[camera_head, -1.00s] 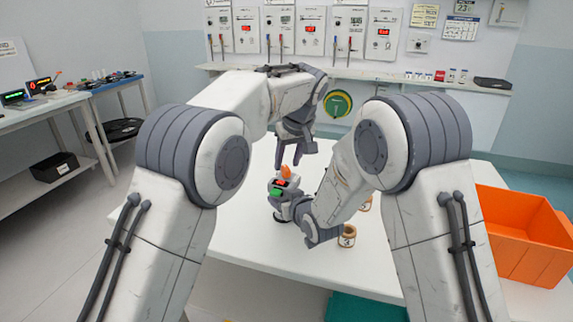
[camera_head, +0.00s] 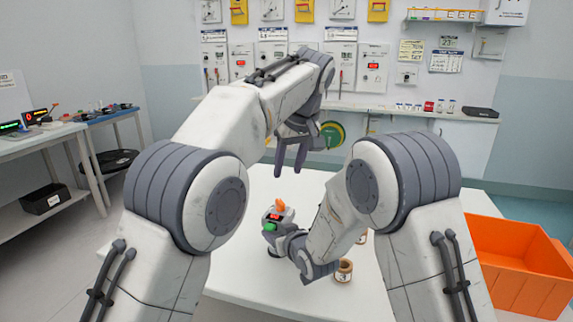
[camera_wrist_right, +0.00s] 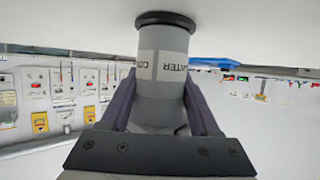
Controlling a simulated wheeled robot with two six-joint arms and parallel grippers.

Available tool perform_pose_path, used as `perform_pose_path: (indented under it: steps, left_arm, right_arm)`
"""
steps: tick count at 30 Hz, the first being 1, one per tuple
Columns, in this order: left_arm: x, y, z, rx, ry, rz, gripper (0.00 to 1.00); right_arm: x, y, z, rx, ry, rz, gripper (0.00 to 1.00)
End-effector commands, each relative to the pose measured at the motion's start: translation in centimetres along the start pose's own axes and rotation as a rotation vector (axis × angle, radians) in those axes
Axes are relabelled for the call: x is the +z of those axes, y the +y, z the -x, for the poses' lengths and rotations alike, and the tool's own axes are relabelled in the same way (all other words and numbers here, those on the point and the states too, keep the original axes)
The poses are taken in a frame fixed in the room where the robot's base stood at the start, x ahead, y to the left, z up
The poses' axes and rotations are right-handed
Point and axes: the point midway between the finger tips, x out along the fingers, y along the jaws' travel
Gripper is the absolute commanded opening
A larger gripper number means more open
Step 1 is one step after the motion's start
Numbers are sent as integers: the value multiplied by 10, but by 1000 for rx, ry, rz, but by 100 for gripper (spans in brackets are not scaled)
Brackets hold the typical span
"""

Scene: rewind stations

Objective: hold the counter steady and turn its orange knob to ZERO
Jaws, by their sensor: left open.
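The counter (camera_head: 272,226) is a small grey device on the white table, with a red display, a green part and an orange knob (camera_head: 280,205) on top. My right gripper (camera_wrist_right: 160,85) has a finger on each side of its grey, lettered body (camera_wrist_right: 163,62) and appears closed against it. The knob is out of sight in the right wrist view, and the right fingers are hard to see in the head view. My left gripper (camera_head: 290,172) is open and empty, fingers down, above the knob in the picture and apart from it. I cannot read the knob's setting.
A small labelled jar (camera_head: 343,271) stands right of the counter, partly beside my right arm, with another jar (camera_head: 362,238) behind. An orange bin (camera_head: 515,295) is at the right. The white table (camera_head: 240,287) is clear left of the counter. A wall shelf (camera_head: 400,112) runs behind.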

Motion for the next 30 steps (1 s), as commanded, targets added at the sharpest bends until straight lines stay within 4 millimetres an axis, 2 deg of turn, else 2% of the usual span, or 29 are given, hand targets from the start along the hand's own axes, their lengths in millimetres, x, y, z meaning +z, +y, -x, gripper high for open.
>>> perform_pose_path:
  steps: [1, 3, 14, 17, 27, 30]
  left_arm:
    - [0, 0, 0, 0, 0, 0, 49]
    - [0, 0, 0, 0, 0, 0, 49]
    - [0, 0, 0, 0, 0, 0, 49]
    - [0, 0, 0, 0, 0, 0, 49]
    - [0, 0, 0, 0, 0, 0, 49]
    - [0, 0, 0, 0, 0, 0, 49]
  right_arm:
    - [0, 0, 0, 0, 0, 0, 78]
    - [0, 0, 0, 0, 0, 0, 97]
    - [0, 0, 4, 0, 0, 0, 97]
    - [-1, 0, 15, 0, 2, 0, 97]
    - [-1, 1, 86, 1, 2, 0, 97]
    - [-1, 0, 102, 1, 2, 0, 97]
